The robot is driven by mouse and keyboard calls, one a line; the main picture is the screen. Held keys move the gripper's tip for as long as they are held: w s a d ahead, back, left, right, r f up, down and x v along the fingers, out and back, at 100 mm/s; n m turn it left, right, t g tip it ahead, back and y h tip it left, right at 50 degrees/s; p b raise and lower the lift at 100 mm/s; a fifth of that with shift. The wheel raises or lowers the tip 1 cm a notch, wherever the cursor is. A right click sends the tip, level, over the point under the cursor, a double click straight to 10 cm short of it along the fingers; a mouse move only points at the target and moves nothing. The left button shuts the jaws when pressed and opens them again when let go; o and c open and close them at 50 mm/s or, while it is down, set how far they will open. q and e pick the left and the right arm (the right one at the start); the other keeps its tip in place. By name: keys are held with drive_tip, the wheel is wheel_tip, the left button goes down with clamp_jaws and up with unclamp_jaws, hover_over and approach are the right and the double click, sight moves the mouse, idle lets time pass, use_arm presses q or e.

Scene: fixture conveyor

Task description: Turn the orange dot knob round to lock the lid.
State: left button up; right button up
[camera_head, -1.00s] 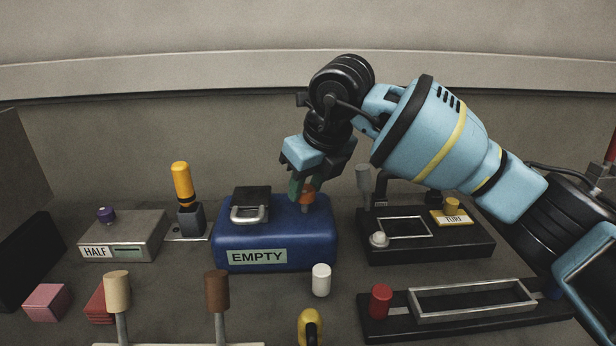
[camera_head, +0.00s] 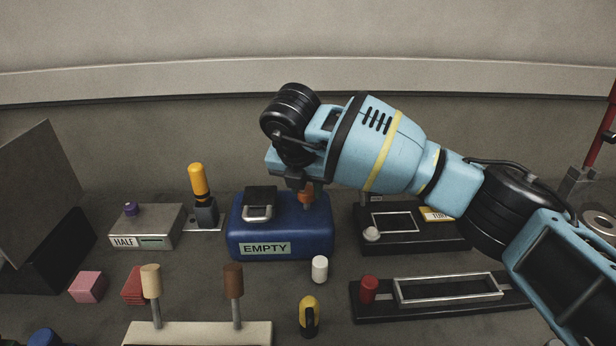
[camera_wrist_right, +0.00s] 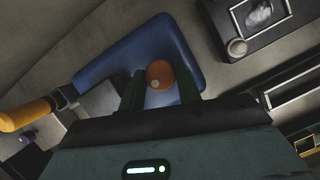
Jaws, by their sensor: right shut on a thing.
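The blue box (camera_head: 290,238) with the "EMPTY" label stands at mid-table in the head view. The orange knob (camera_head: 306,198) sits on the right part of its top. In the right wrist view the knob (camera_wrist_right: 160,73) shows from above, with a pale dot on its edge towards the gripper. My right gripper (camera_wrist_right: 160,84) has one dark finger on each side of the knob and is shut on it. In the head view my wrist covers much of the gripper. A dark latch-like part with a metal handle (camera_head: 258,212) is on the box's left top. My left gripper is out of view.
Left of the box stand a yellow-handled lever (camera_head: 199,182) and a grey "HALF" box (camera_head: 152,240). A black fixture (camera_head: 400,244) is close on the right. A white cylinder (camera_head: 320,268) and a yellow-black handle (camera_head: 309,314) stand in front.

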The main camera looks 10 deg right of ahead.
drive_tip(key=m, duration=0.1)
drive_tip(key=m+p, duration=0.1)
drive_tip(key=m+h+p, duration=0.1)
drive_tip(key=shift+w+a+r+m+g, duration=0.1)
drive_tip(key=shift+r+m+g, duration=0.2)
drive_tip(key=shift+m+g, duration=0.1)
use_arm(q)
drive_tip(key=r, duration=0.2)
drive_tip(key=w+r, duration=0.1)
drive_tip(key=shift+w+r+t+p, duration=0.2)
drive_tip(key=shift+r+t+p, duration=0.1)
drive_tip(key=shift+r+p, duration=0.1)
use_arm(e)
drive_tip(key=shift+f+m+h, duration=0.1)
drive_tip(key=shift+m+h, duration=0.2)
drive_tip(key=shift+m, duration=0.3)
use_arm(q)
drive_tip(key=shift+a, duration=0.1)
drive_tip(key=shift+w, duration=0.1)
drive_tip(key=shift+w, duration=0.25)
use_arm(e)
drive_tip(key=o, duration=1)
drive_tip(key=shift+f, duration=0.15)
drive_tip(key=shift+c, duration=0.2)
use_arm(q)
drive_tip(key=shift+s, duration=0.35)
use_arm(e)
drive_tip(key=v, duration=0.8)
drive_tip(key=shift+w, duration=0.2)
